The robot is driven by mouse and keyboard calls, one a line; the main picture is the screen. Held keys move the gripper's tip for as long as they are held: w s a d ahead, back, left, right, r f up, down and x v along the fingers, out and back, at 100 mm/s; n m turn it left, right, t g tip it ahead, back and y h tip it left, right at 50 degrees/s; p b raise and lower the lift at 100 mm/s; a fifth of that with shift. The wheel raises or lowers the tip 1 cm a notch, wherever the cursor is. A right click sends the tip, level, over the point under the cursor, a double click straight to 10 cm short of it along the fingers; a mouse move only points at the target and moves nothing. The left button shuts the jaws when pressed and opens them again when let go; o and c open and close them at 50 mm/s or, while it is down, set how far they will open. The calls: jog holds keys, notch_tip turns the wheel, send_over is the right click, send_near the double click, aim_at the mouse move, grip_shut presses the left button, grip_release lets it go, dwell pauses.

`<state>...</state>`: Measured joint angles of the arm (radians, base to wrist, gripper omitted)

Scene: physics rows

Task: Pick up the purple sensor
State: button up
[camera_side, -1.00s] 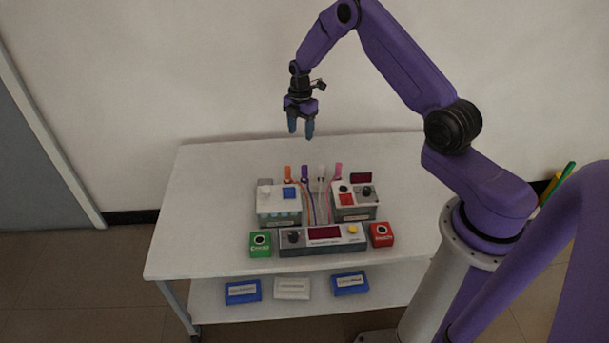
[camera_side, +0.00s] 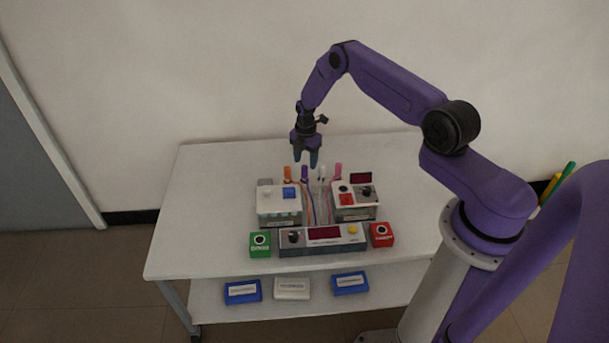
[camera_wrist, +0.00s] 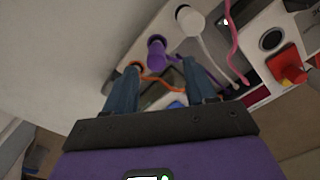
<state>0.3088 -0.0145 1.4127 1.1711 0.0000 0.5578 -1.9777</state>
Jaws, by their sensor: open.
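The purple sensor (camera_side: 304,172) stands upright among several coloured sensors at the back of the equipment on the table, with a thin cable running forward. In the wrist view the purple sensor (camera_wrist: 156,50) shows ahead of the fingers, between their lines. My gripper (camera_side: 307,164) is open and empty. It points down just above and behind the sensor row. In the wrist view my gripper (camera_wrist: 160,80) has its two fingers apart, and I see no contact with the sensor.
An orange sensor (camera_side: 287,173) stands left of the purple one, a white one (camera_side: 321,171) and a pink one (camera_side: 338,170) to its right. Instrument boxes (camera_side: 279,206) (camera_side: 354,200) and a long console (camera_side: 323,241) stand in front. The left part of the white table (camera_side: 205,205) is clear.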

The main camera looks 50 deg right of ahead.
aim_at(305, 166)
jog(key=shift+w+f, duration=0.2)
jog(key=shift+f, duration=2.65)
grip_shut()
